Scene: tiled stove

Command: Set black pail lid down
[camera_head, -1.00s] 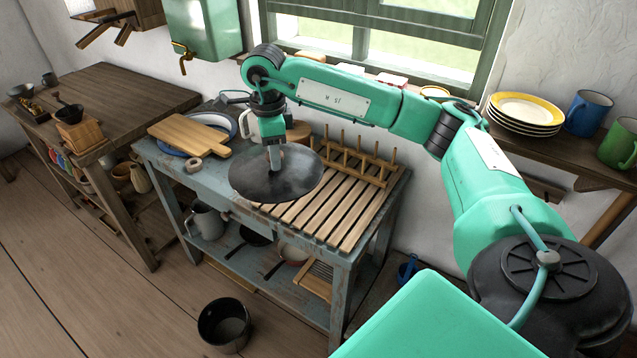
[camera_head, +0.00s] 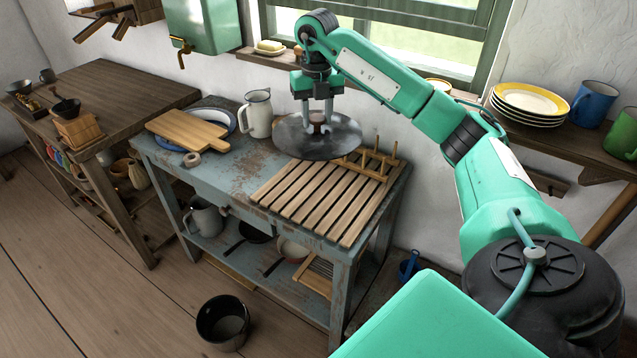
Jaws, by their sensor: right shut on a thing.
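The black pail lid (camera_head: 345,137) is a dark round disc with a small knob (camera_head: 317,119) on top. It is over the back of the blue worktable (camera_head: 233,168), at the far end of the wooden slatted rack, and looks about level. My right gripper (camera_head: 318,117) comes down from above with a finger on each side of the knob and is shut on it. I cannot tell whether the lid touches the rack or hangs just above it. The lid hides part of the pegged rack. The black pail (camera_head: 223,325) stands open on the floor. My left gripper is not in view.
A cream jug (camera_head: 257,114) stands just left of the lid. A pegged wooden rack (camera_head: 372,160) is at its right. A cutting board (camera_head: 187,130) lies at the table's left. The wooden slats (camera_head: 312,200) in front are bare. The window wall is close behind.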

